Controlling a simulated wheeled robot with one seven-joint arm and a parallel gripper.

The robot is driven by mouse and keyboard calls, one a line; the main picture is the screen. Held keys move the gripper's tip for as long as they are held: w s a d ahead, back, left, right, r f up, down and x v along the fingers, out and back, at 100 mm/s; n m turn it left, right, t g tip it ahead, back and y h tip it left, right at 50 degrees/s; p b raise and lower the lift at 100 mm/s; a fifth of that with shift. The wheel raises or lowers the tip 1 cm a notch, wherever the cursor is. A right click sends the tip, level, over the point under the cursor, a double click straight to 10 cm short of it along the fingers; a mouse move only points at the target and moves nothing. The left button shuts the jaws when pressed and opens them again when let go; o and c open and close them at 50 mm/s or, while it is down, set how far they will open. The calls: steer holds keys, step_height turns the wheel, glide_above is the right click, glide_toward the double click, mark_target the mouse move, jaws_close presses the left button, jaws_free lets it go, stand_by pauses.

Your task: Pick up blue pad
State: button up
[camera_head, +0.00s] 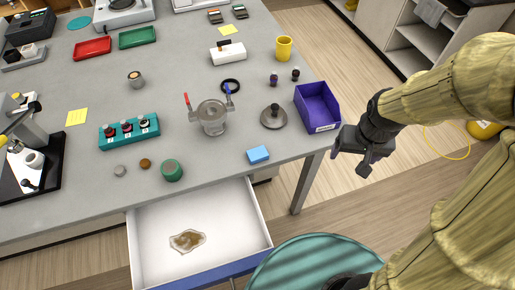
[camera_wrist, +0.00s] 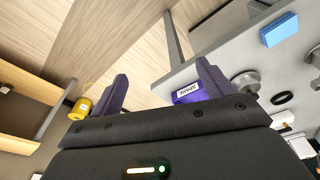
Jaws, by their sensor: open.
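The blue pad (camera_head: 258,154) is a small light-blue block lying flat near the front edge of the grey table (camera_head: 222,165). It also shows at the upper right of the wrist view (camera_wrist: 279,30). My gripper (camera_head: 364,158) is off the table's right end, to the right of the pad and well apart from it. In the wrist view its two dark fingers (camera_wrist: 160,85) stand wide apart with nothing between them. Nothing covers the pad.
A purple bin (camera_head: 317,107) stands at the table's right corner, between my gripper and the tabletop. A lidded grey disc (camera_head: 273,117) and a glass jar (camera_head: 212,118) stand behind the pad. An open drawer (camera_head: 200,225) juts out below left. A teal stool (camera_head: 312,265) stands in front.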

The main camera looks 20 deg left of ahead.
steer(key=w+a+r+n+g+p, duration=0.1)
steer(key=a+r+n+p, duration=0.15)
steer(key=a, duration=0.55)
steer(key=w+a+r+n+p, duration=0.1)
steer(key=a+r+n+p, duration=0.1)
steer(key=a+p, duration=0.35)
steer(key=n+p, duration=0.2)
glide_above(259, 154)
steer(key=shift+r+g, duration=0.1)
steer(key=shift+g, duration=0.3)
step_height(259, 154, down, 12)
steer(key=p, duration=0.3)
steer(key=shift+p, duration=0.35)
